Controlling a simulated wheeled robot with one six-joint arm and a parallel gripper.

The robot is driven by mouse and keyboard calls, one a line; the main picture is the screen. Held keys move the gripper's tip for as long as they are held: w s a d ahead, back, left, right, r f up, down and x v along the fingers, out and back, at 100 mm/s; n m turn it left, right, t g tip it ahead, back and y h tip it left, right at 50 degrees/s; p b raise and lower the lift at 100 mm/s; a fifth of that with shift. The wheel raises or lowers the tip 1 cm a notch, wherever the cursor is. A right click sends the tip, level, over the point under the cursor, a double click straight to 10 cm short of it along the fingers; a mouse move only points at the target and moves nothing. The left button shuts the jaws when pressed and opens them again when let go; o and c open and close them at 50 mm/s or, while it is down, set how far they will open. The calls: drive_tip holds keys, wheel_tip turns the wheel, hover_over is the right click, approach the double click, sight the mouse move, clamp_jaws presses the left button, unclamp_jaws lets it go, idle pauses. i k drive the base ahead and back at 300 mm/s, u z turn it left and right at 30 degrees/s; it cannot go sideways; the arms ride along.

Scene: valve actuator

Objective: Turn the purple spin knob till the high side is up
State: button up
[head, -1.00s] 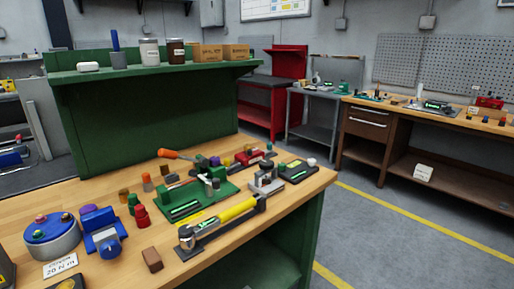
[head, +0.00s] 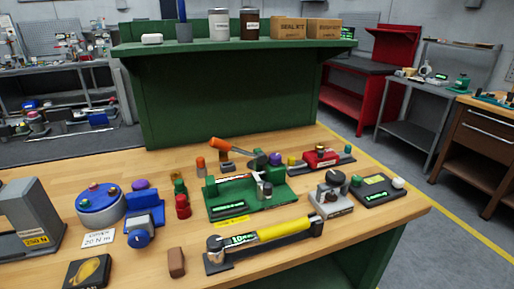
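A small purple knob (head: 275,159) stands at the back right of the green base (head: 222,206) on the wooden bench, behind a grey cylinder. Another purple rounded part (head: 139,184) lies behind the blue block (head: 145,210) at the left. I cannot tell which of the two is the spin knob, nor which side of either is high. My gripper is not in view.
A round blue-topped unit (head: 101,212) and a torque label stand at the left. A yellow-handled tool (head: 270,232) lies along the front. Red, grey and black units stand at the right. A green shelf (head: 235,47) with boxes and jars rises behind.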

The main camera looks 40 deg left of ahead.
sight(275, 158)
drive_tip(key=u, duration=0.85)
drive_tip(key=i, duration=1)
drive_tip(key=u, duration=0.3)
